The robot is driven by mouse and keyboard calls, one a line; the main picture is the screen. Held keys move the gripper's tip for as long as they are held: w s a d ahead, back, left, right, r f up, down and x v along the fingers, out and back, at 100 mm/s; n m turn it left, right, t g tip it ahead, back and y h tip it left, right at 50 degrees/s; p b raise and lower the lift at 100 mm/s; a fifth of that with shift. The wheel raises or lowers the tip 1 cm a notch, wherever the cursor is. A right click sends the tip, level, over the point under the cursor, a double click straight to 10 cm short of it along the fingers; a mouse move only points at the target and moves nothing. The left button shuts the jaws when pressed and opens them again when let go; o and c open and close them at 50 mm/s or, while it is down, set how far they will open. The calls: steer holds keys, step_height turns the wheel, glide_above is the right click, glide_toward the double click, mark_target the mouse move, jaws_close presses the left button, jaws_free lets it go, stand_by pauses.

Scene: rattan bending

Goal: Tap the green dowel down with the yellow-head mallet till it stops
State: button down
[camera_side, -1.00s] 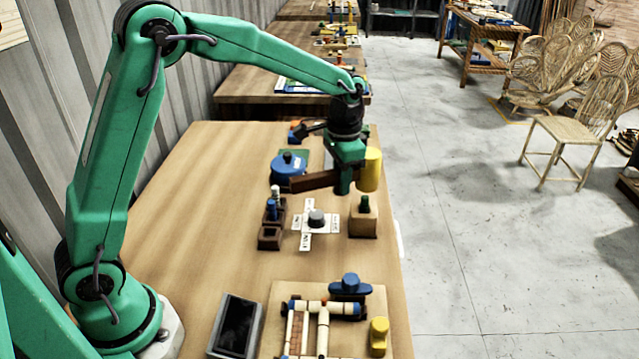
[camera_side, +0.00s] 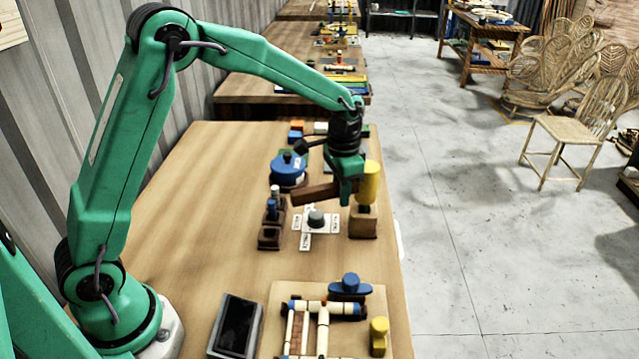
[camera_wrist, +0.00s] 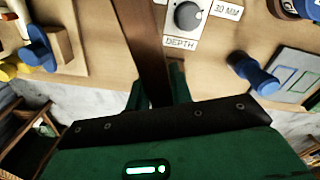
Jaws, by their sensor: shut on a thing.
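The mallet's yellow head (camera_side: 370,183) is directly above the green dowel (camera_side: 364,208), at or very close to its top; I cannot tell if they touch. Only a short dark green bit of the dowel shows, upright in a wooden block (camera_side: 363,224). My gripper (camera_side: 345,192) is shut on the mallet's brown handle (camera_side: 315,193), which points left and is roughly level. In the wrist view, my gripper (camera_wrist: 158,95) has the handle (camera_wrist: 142,40) between its fingers. The yellow head and the dowel do not show there.
A grey depth dial (camera_side: 317,219) on white labels sits left of the block. The left tabletop is clear.

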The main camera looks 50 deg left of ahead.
steer(key=shift+r, duration=1.75)
steer(key=shift+f, duration=0.35)
steer(key=shift+f, duration=0.1)
steer(key=shift+f, duration=1.65)
steer(key=shift+r, duration=1.8)
steer(key=shift+f, duration=0.35)
